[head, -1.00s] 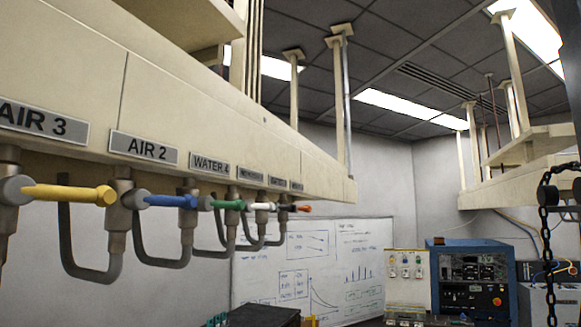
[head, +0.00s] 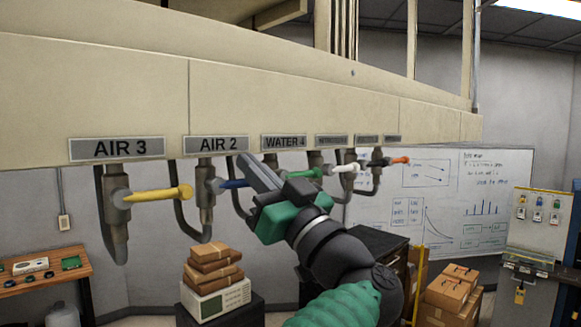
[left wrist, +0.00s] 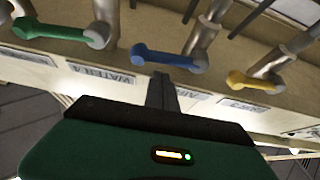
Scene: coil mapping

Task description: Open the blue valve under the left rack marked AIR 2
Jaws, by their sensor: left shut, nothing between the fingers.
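The blue valve handle (head: 235,184) sticks out sideways below the AIR 2 label (head: 216,144) on the cream rack, and its far end is partly hidden by my gripper. In the left wrist view the whole blue handle (left wrist: 170,60) shows on its grey pipe, between the green and yellow handles. My left gripper (head: 247,165) is shut and empty, with its fingers pointing up and left in front of the rack, beside the blue handle's end. In the left wrist view the fingertips (left wrist: 158,80) lie just below the handle; contact cannot be told. My right gripper is out of view.
The yellow handle (head: 155,195) is left of the blue one. The green (head: 305,173), white (head: 345,168) and orange (head: 400,160) handles are to the right, with bent grey pipes below. Brown boxes (head: 213,262) stand lower down, and a whiteboard (head: 470,195) is behind.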

